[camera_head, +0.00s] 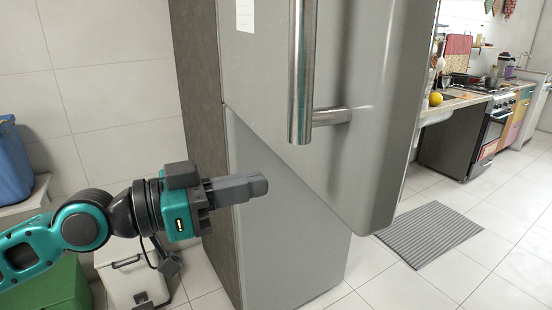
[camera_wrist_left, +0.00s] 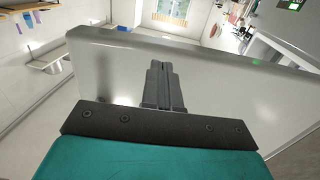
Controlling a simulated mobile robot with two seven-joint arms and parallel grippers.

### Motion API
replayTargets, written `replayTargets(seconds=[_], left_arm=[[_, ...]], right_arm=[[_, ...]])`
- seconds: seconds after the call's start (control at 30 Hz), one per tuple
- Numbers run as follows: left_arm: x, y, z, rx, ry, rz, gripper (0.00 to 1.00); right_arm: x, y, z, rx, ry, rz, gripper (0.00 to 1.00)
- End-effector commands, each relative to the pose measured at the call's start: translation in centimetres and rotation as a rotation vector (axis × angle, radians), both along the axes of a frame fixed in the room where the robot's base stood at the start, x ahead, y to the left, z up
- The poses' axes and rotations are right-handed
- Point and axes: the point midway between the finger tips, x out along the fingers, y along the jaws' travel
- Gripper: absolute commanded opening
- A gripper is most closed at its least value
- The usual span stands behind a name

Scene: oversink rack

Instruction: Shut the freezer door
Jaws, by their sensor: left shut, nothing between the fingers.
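The tall grey fridge-freezer has an upper door (camera_head: 370,60) that stands ajar, its right side swung out past the lower front panel (camera_head: 290,240). A vertical metal handle (camera_head: 301,70) is on the upper door. I cannot tell from the frames which compartment is the freezer. My left gripper (camera_head: 262,186) is shut and empty, below the upper door's lower edge and in front of the lower panel. In the left wrist view the shut fingers (camera_wrist_left: 162,70) lie against a grey door panel (camera_wrist_left: 110,70) in the picture; whether they touch is unclear. My right gripper is out of view.
A blue bin (camera_head: 10,165) stands at far left, with a green box (camera_head: 50,288) and a white container (camera_head: 130,280) on the floor by my left arm. A striped mat (camera_head: 428,235) lies right of the fridge. A counter and stove (camera_head: 490,135) are farther back.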

Motion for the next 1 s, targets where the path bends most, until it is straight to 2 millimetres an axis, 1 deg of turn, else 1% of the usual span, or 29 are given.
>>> replayTargets(seconds=[0.03,0.1,0.2,0.37,0.5,1.0], left_arm=[[0.3,-0.7,0.6,-0.002,-0.001,-0.003,0.00],[0.8,-1.6,0.6,-0.004,0.000,-0.003,0.00],[1.3,-2.6,0.4,-0.002,0.000,-0.002,0.00],[1.9,-3.6,0.2,-0.002,0.000,-0.001,0.00],[2.1,-3.9,0.0,0.000,-0.001,0.001,0.00],[2.0,-4.0,0.0,0.000,-0.001,0.002,0.00]], right_arm=[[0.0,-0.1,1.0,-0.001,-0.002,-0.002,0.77],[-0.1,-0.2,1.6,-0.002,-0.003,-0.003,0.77],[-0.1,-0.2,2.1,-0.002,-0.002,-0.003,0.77],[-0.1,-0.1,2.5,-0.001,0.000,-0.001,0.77],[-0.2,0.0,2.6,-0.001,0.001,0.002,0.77],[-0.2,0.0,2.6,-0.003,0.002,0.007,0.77]])
